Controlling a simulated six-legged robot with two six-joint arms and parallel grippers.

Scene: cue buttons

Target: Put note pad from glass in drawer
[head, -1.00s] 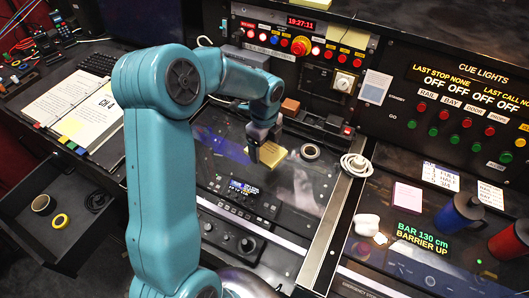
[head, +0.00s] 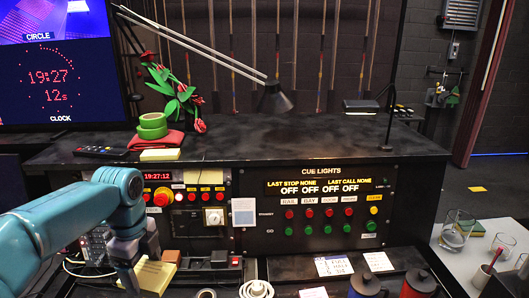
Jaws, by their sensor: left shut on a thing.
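My left gripper (head: 132,281) reaches down at the lower left of the head view, its fingers shut on a yellow note pad (head: 156,275). The arm hides part of the pad's left side. Whether the pad touches the desk or is lifted I cannot tell. The glass desk top and the drawer are below the picture now. My right gripper is not in view.
A console panel with cue lights (head: 318,208) stands behind the desk. Its top shelf holds green tape rolls (head: 152,127), a remote (head: 101,151), a lamp (head: 274,97) and roses. A blue mug (head: 367,286) and red mug (head: 418,284) stand at the lower right.

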